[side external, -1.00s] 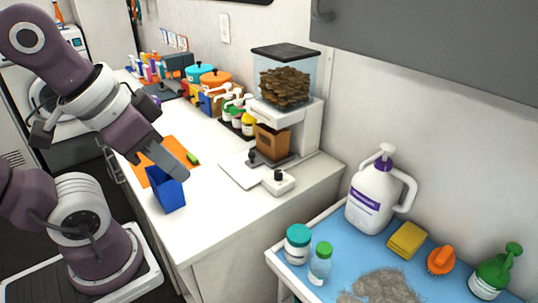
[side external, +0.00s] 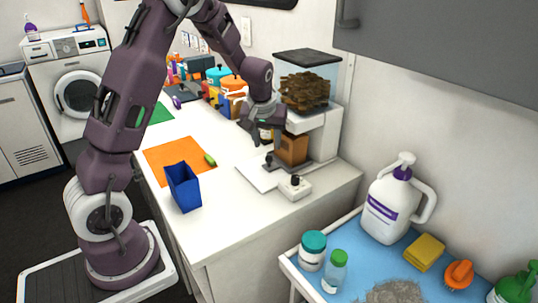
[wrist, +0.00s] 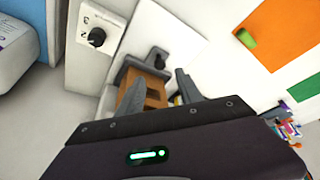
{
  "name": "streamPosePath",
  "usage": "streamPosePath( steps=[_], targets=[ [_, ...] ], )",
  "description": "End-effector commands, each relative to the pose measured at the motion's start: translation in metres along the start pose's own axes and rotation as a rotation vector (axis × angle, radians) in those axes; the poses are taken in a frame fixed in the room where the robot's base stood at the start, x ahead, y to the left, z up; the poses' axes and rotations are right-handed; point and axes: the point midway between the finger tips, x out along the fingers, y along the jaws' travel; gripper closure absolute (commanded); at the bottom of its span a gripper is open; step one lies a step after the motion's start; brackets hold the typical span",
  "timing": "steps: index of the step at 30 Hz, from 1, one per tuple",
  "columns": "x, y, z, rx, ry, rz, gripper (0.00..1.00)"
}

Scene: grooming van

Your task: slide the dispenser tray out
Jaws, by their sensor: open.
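The dispenser (side external: 325,135) has a clear hopper (side external: 305,88) of brown pieces on a white body. A brown box (side external: 292,150) stands under its spout on a dark tray (side external: 282,166) with a black knob at its front. In the wrist view, the tray (wrist: 121,74) and knob (wrist: 157,57) show beyond the brown box (wrist: 152,92). My gripper (side external: 265,146) is open at the left side of the dispenser. In the wrist view, its fingers (wrist: 158,92) show on either side of the brown box; I cannot tell if they touch it.
A white plate (side external: 255,176) and a small control box with a black knob (side external: 295,187) lie in front of the dispenser. A blue bin (side external: 184,188) and orange mat (side external: 165,160) are to the left. Pots and bottles crowd behind my gripper.

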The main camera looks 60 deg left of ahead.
Motion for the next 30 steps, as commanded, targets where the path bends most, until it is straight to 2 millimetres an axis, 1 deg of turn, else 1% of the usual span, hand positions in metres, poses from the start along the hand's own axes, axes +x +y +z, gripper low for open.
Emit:
streamPosePath(
  steps=[6,10,14,20,21,23,24,27,30],
  targets=[
    [0.04,-0.002,0.001,-0.002,-0.003,-0.005,0.57],
    [0.061,-0.001,0.001,0.001,-0.004,-0.004,0.57],
    [0.07,-0.001,0.001,0.001,-0.002,-0.002,0.57],
    [0.07,0.0,0.001,0.001,-0.002,-0.001,0.57],
    [0.07,0.0,0.001,0.001,-0.002,-0.001,0.61],
    [0.07,0.0,0.001,0.001,-0.002,-0.001,0.73],
    [0.07,0.0,0.001,0.001,-0.002,-0.001,0.81],
    [0.07,0.0,0.001,0.001,-0.002,-0.001,1.0],
    [0.07,0.0,0.001,0.001,-0.002,-0.001,1.0]
  ],
)
